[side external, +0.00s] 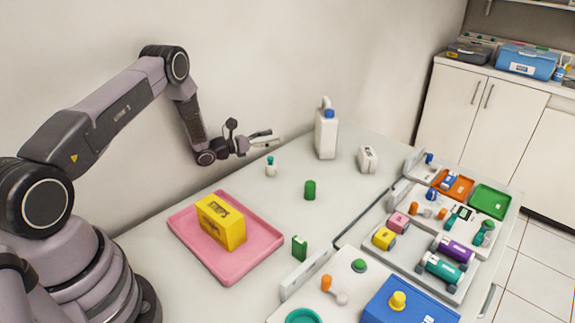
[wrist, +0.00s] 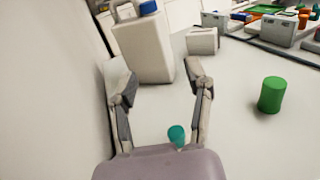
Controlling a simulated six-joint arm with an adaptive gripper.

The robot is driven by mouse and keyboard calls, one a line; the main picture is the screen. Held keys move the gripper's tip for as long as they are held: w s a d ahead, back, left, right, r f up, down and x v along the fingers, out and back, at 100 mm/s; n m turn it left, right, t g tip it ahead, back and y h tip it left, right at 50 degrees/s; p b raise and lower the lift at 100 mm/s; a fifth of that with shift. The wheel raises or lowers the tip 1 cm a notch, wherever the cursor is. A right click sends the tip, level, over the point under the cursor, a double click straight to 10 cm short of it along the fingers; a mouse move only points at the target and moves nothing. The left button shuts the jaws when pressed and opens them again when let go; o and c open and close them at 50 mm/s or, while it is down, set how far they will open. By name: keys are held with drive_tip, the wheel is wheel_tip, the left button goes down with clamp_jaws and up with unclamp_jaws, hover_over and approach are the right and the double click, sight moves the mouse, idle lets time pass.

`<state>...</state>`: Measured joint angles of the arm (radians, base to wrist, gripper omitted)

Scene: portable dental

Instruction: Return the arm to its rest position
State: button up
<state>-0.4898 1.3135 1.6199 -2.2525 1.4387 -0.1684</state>
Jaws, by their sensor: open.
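My gripper (side external: 266,139) is open and empty, raised above the back of the table near the wall. It also shows in the wrist view (wrist: 160,80), with its two fingers spread apart. Beyond the fingers in the wrist view stands a white jug with a blue cap (wrist: 143,48); the jug (side external: 326,133) is right of my gripper in the side view. A small white bottle with a teal cap (side external: 271,167) stands below my gripper; in the wrist view mostly its teal cap (wrist: 176,133) shows. A green cylinder (side external: 310,190) stands farther forward on the table.
A pink tray (side external: 182,222) holding a yellow box (side external: 221,222) lies near my base. A small white box (side external: 367,159) stands right of the jug. Divided trays with colored items, a green tray (side external: 490,200) and a blue box (side external: 408,303) fill the right. The wall is close behind.

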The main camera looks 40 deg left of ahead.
wheel_tip(320, 180, up, 2)
drive_tip(key=s+d+r+m+g+h, duration=0.3)
drive_tip(key=d+r+m+g+h, duration=0.25)
drive_tip(key=d+r+m, duration=0.55)
drive_tip(key=s+d+r+m+g, duration=0.6)
drive_tip(key=s+d+r+g, duration=0.15)
drive_tip(key=s+r, duration=0.4)
drive_tip(key=s+d+r+m+g+y, duration=0.1)
drive_tip(key=s+r+m+y, duration=0.15)
drive_tip(key=s, duration=0.45)
drive_tip(key=s+d+r+m+g+y, duration=0.1)
drive_tip(key=s+d+r+m+y, duration=0.1)
drive_tip(key=s+m, duration=0.3)
drive_tip(key=s+a+m+t+y, duration=0.2)
drive_tip(key=s+a+m+y, duration=0.1)
drive_tip(key=s, duration=0.4)
drive_tip(key=s+a+m+t+y, duration=0.2)
drive_tip(key=s+a+m+y, duration=0.2)
drive_tip(key=s, duration=0.4)
drive_tip(key=shift+s+a+r+y, duration=0.15)
drive_tip(key=shift+a+r+y, duration=0.25)
drive_tip(key=shift+a, duration=0.05)
